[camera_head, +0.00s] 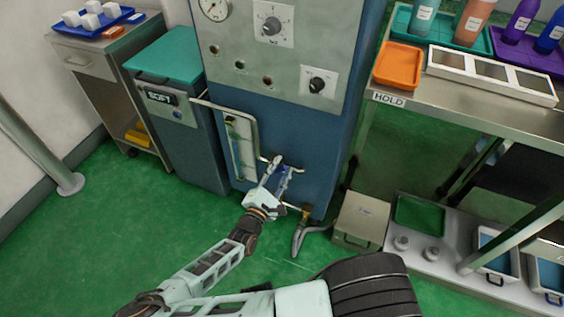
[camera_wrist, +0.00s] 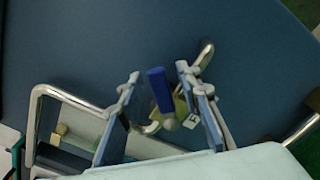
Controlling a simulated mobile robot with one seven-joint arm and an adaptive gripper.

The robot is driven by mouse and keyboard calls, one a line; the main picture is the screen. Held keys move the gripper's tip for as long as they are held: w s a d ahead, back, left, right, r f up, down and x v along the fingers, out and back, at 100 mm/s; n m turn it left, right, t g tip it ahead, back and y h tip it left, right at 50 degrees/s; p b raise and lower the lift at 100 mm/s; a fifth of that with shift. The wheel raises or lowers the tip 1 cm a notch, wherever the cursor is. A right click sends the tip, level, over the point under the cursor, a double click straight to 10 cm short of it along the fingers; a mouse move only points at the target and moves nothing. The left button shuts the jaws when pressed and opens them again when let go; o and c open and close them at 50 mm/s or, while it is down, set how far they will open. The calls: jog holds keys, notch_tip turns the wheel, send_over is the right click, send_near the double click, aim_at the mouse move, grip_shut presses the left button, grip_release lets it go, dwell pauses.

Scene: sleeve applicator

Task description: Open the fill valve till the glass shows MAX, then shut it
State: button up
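The fill valve has a blue lever (camera_wrist: 160,90) with a yellowish body and a round grey knob below it in the wrist view. The lever also shows as a small blue patch in the head view (camera_head: 284,171), low on the blue machine front. My gripper (camera_wrist: 157,77) is open, with one finger on each side of the lever and gaps visible on both sides. In the head view my gripper (camera_head: 284,168) reaches the machine's lower front. The sight glass (camera_head: 241,145) stands left of the valve in a pale frame. Its level and any MAX mark are too small to read.
A bent metal rail (camera_wrist: 70,92) lies left of my gripper in the wrist view. A grey bin with a teal lid (camera_head: 165,60) stands left of the machine. A beige box (camera_head: 361,220) and a grey hose (camera_head: 300,238) are at right. Green floor is clear at left.

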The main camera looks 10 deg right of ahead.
jog(key=shift+w+d, duration=0.1)
jog(key=shift+w, duration=0.05)
grip_shut()
dwell(0.4)
